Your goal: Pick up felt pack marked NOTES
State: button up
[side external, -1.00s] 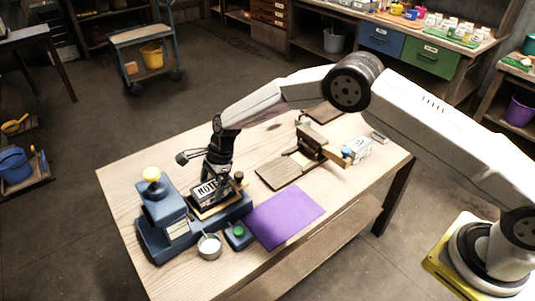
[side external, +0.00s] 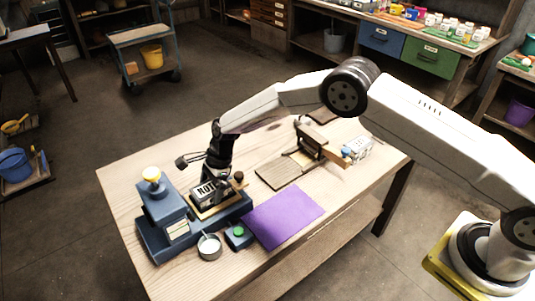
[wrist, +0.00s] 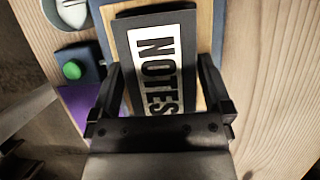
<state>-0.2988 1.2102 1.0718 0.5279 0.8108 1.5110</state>
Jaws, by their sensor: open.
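The felt pack marked NOTES (side external: 209,191) is a dark grey block with a white label and black letters. It lies on a wooden board (side external: 222,205) on the blue fixture at the near left of the table. In the wrist view the pack (wrist: 158,62) runs lengthwise between my two fingers. My gripper (wrist: 160,64) is open, with one finger on each side of the pack. A narrow gap shows on the right; I cannot tell whether the left finger touches. In the side view my gripper (side external: 216,178) is directly over the pack and partly behind it.
A metal cup (side external: 209,246), a green button box (side external: 238,233) and a purple sheet (side external: 283,216) lie in front. A wooden hinged jig (side external: 300,155) stands behind to the right.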

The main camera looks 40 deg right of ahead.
aim_at(206, 189)
jog(key=shift+f, duration=0.2)
jog(key=c, duration=1.1)
jog(key=shift+r, duration=0.9)
notch_tip(206, 189, up, 2)
jog(key=shift+w+r, duration=0.1)
jog(key=shift+s+d+r, duration=0.8)
jog(key=shift+s+r, duration=0.8)
jog(key=shift+s, duration=0.6)
jog(key=shift+s+d+r, duration=0.75)
jog(key=shift+s+r, duration=0.85)
jog(key=shift+s, duration=0.65)
jog(key=shift+s+d+r, duration=0.8)
jog(key=shift+s+r, duration=0.8)
jog(key=shift+s, duration=0.6)
